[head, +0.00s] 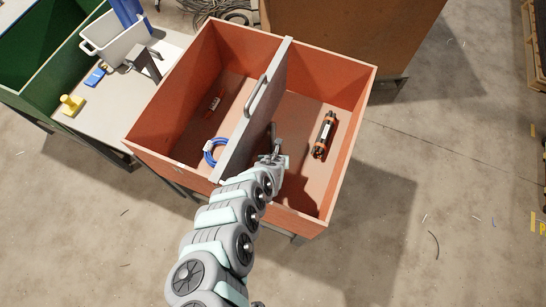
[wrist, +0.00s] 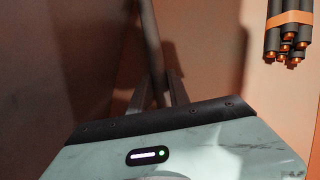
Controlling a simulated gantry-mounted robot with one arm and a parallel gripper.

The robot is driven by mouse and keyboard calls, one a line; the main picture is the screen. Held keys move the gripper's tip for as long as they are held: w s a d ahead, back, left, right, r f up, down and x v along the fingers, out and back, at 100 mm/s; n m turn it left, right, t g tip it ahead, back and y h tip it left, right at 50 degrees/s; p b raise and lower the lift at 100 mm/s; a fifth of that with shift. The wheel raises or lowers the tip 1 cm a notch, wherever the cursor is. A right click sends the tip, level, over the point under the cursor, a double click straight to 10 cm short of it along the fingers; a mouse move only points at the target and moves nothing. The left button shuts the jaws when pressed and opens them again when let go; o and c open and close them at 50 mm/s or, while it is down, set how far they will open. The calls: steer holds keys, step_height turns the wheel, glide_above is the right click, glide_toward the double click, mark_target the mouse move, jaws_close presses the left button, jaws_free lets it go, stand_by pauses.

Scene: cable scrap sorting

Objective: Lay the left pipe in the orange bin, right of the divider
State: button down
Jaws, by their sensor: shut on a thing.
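The orange bin (head: 345,70) is open at the top and split by a grey divider (head: 262,105) with a handle. My gripper (head: 273,155) is inside the compartment right of the divider, close to the divider wall. It is shut on a dark grey pipe (head: 273,131). In the wrist view the pipe (wrist: 151,45) stands out between the two fingers (wrist: 158,93) and points away from the camera. Its gripped end is partly hidden by the gripper body. I cannot tell whether the pipe touches the bin floor.
A bundle of black cables with orange bands (head: 324,135) lies right of my gripper in the same compartment. The left compartment holds a blue coil (head: 213,151) and a small red-orange piece (head: 215,103). A grey table (head: 120,105) stands left of the bin.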

steer(key=shift+w+a+r, duration=0.1)
steer(key=c, duration=1.2)
jaws_free()
steer(key=shift+c, duration=0.2)
steer(key=shift+r, duration=0.25)
steer(key=p+v, duration=0.7)
steer(key=v, duration=0.4)
steer(key=shift+s+r, duration=0.2)
steer(key=shift+s, duration=0.05)
